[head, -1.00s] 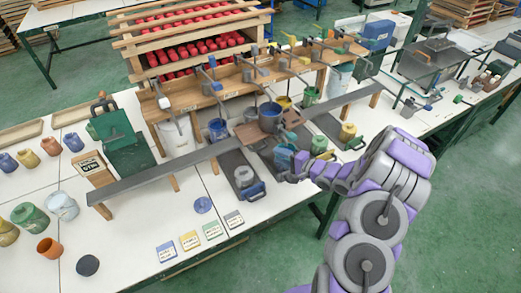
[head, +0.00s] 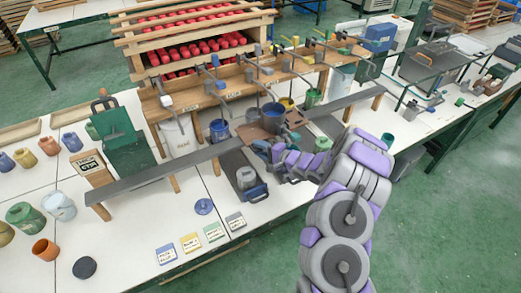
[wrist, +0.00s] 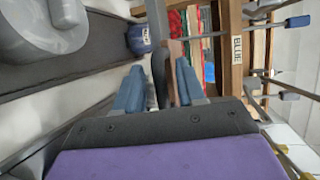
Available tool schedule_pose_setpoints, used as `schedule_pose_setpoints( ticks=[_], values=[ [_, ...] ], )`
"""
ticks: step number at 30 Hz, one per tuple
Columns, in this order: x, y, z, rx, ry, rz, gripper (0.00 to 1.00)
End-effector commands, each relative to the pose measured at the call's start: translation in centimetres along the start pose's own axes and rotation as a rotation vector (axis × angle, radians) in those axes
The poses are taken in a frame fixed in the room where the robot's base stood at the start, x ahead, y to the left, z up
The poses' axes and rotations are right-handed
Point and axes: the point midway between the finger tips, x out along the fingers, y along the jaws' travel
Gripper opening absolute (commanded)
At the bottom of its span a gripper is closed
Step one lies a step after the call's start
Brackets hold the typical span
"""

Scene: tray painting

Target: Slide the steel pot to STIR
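The dark steel pot (head: 272,116) stands upright on a brown board (head: 297,119) over the long grey rail (head: 150,180), near the middle of the bench. A brown block with a dark-lettered sign (head: 92,168) stands near the rail's left end; its lettering is blurred. My gripper (head: 262,148) is at the front edge of the board, just below the pot. In the wrist view my gripper's blue fingers (wrist: 158,85) are apart, with a brown edge and a dark piece between them. I cannot tell whether they touch it. The pot's base is partly hidden.
A grey can (head: 246,178) stands on a dark mat in front of the rail. A blue bucket (head: 219,131) and other containers sit behind it under levers. Coloured cards (head: 190,242) and jars are on the front left. The rail's left stretch looks clear.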

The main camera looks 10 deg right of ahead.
Motion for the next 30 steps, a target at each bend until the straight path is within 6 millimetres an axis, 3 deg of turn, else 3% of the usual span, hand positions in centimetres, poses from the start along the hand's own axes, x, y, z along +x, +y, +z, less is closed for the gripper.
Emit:
schedule_pose_setpoints(
  ticks=[5, 17, 30],
  values=[
    [-0.08, 0.01, -0.09, 0.001, 0.001, 0.0, 0.39],
    [0.01, 0.15, -0.02, 0.002, 0.0, 0.003, 0.01],
    [0.11, 0.27, -0.04, 0.003, -0.001, 0.005, 0.0]
  ],
)
